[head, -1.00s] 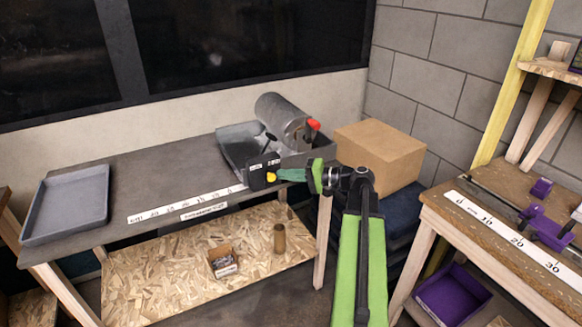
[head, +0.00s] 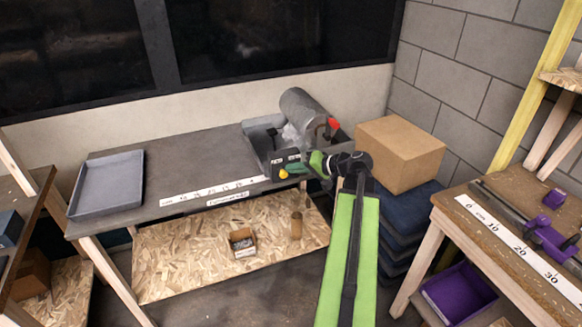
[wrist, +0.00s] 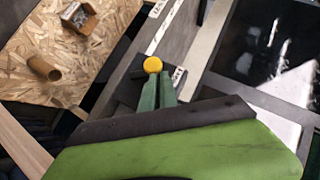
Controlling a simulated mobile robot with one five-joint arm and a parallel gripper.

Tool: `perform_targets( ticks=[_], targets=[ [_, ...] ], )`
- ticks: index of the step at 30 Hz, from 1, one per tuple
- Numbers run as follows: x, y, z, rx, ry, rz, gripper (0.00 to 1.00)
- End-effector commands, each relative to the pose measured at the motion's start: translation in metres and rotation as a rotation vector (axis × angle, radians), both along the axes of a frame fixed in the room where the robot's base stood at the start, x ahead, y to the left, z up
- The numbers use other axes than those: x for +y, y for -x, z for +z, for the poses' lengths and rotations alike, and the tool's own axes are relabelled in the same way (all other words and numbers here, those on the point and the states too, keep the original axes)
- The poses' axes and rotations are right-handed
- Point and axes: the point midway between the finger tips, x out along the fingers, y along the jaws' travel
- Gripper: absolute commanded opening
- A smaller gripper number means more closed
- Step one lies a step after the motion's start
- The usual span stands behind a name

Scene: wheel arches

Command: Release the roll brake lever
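A grey roll (head: 305,112) lies in a tray-like stand (head: 262,135) at the bench's right end. A black box with white markings (head: 290,160) is on the front of the stand. A yellow knob (head: 283,174) shows at its front; it is also in the wrist view (wrist: 153,64). A red-tipped handle (head: 333,123) stands right of the roll. No label tells which is the brake lever. My gripper (head: 292,168) is at the yellow knob, its green fingers (wrist: 158,84) close together. I cannot tell whether they pinch its stem or only touch it.
A grey tray (head: 107,183) lies on the bench's left. A cardboard box (head: 399,153) sits on a dark stack at right. A small carton (head: 241,243) and brown cylinder (head: 296,225) are on the lower shelf. A wooden bench (head: 470,215) stands right.

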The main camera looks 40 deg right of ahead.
Motion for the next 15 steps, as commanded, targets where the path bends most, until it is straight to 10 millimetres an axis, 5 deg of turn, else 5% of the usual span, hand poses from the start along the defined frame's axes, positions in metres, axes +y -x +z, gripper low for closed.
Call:
perform_targets(
  ticks=[15],
  targets=[
    [-0.0051,0.0057,-0.0002,0.001,-0.006,-0.007,0.00]
  ],
)
